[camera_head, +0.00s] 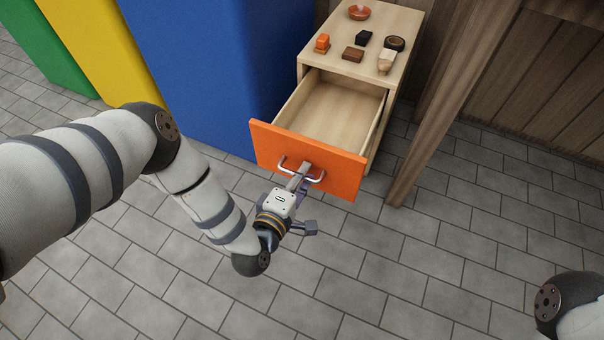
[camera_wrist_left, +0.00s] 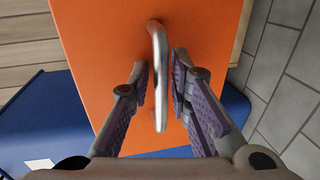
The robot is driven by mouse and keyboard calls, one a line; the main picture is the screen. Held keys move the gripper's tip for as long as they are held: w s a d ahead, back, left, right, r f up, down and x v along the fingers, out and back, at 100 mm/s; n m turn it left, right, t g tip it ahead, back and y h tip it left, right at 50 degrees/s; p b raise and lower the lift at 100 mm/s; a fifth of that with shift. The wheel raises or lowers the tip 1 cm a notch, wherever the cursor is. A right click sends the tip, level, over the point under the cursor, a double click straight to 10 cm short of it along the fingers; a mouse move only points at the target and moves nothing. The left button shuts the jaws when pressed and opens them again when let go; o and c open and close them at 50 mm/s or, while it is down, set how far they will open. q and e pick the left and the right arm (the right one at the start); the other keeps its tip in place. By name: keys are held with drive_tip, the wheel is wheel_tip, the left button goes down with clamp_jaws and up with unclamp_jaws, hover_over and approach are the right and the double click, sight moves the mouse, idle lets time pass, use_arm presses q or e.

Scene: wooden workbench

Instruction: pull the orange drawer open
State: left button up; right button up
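The orange drawer (camera_head: 336,172) stands well out of the light wooden cabinet (camera_head: 309,85), and its inside looks empty. Its orange front also fills the middle of the left wrist view (camera_wrist_left: 102,48). A silver bar handle (camera_head: 316,180) is on the front. My left gripper (camera_head: 302,173) is at this handle. In the left wrist view its fingers (camera_wrist_left: 160,82) stand close on both sides of the handle (camera_wrist_left: 158,45), nearly shut around it; contact is hard to make out. My right gripper is out of view; only part of my right arm shows at the lower right.
A blue panel (camera_head: 225,70) stands left of the cabinet. A wooden post (camera_head: 447,110) stands right. The tiled floor in front is clear.

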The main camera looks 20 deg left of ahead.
use_arm(q)
drive_tip(key=v, duration=1.2)
